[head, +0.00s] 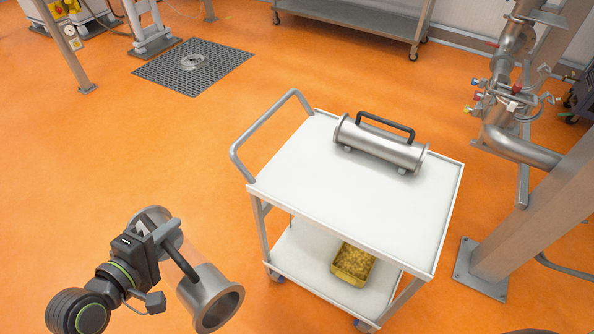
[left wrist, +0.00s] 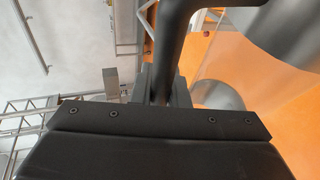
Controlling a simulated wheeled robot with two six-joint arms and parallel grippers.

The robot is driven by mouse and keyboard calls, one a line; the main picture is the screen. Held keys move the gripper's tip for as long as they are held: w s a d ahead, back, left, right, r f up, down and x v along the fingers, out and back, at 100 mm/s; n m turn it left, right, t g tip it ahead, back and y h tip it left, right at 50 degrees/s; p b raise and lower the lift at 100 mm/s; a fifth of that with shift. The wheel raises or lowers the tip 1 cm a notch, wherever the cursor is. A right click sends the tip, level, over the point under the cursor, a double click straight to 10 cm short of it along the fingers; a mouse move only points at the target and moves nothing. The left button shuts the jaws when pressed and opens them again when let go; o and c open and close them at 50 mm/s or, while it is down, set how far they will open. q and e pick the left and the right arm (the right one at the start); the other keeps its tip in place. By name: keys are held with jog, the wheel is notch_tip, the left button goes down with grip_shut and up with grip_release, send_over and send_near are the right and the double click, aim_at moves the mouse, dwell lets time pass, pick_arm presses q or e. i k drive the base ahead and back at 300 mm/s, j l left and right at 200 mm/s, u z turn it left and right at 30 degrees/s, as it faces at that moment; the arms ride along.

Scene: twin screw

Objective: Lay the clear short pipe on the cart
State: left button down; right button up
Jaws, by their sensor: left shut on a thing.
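The clear short pipe (head: 207,289) has a see-through middle, metal flanged ends and a black handle. My left gripper (head: 164,238) is shut on that handle and holds the pipe off to the left of the cart, apart from it. In the left wrist view the black handle (left wrist: 176,45) rises from the jaws, with a metal end of the pipe (left wrist: 290,35) at the upper right. The white cart (head: 300,187) stands in the middle of the head view, its push bar at the left. My right gripper is not in view.
A metal pipe with a black handle (head: 375,146) lies on the far part of the cart top. The near part of the top is clear. A yellow container (head: 352,263) sits on the lower shelf. A steel post (head: 535,215) stands to the right.

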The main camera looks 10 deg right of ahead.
aim_at(351, 203)
jog(key=l+u, duration=0.1)
jog(key=l, duration=0.4)
jog(key=k+l+u, duration=0.1)
jog(key=l, duration=0.35)
jog(key=k+l+u, duration=0.15)
jog(key=l, duration=0.35)
jog(key=l+u, duration=0.1)
jog(key=l, duration=0.4)
jog(key=i+l+u, duration=0.1)
jog(key=l, duration=0.3)
jog(key=i+l+u, duration=0.1)
jog(key=l, duration=0.3)
